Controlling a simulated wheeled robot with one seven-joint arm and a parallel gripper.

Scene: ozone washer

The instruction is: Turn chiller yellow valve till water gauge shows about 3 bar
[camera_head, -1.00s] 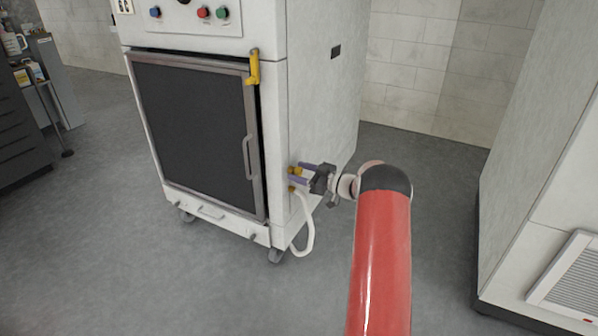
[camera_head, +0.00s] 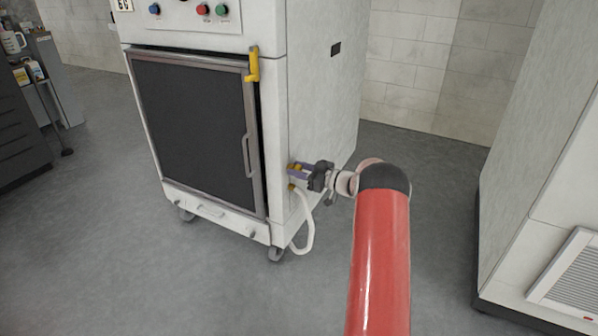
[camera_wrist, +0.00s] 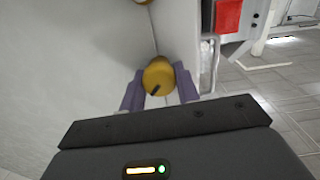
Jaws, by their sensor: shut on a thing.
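The white cabinet machine (camera_head: 322,110) stands at the middle of the head view. The yellow valve (camera_head: 297,166) is low on its right side, largely covered by my fingers. In the wrist view it is a round yellow knob (camera_wrist: 158,76) with a short black mark pointing to the lower left. My gripper (camera_head: 300,171) is shut on this knob, one purple finger on each side.
Below the valve is a second yellow fitting (camera_head: 291,187) with a white hose (camera_head: 307,235) hanging from it. A large white unit (camera_head: 535,170) stands at the right, with open grey floor between.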

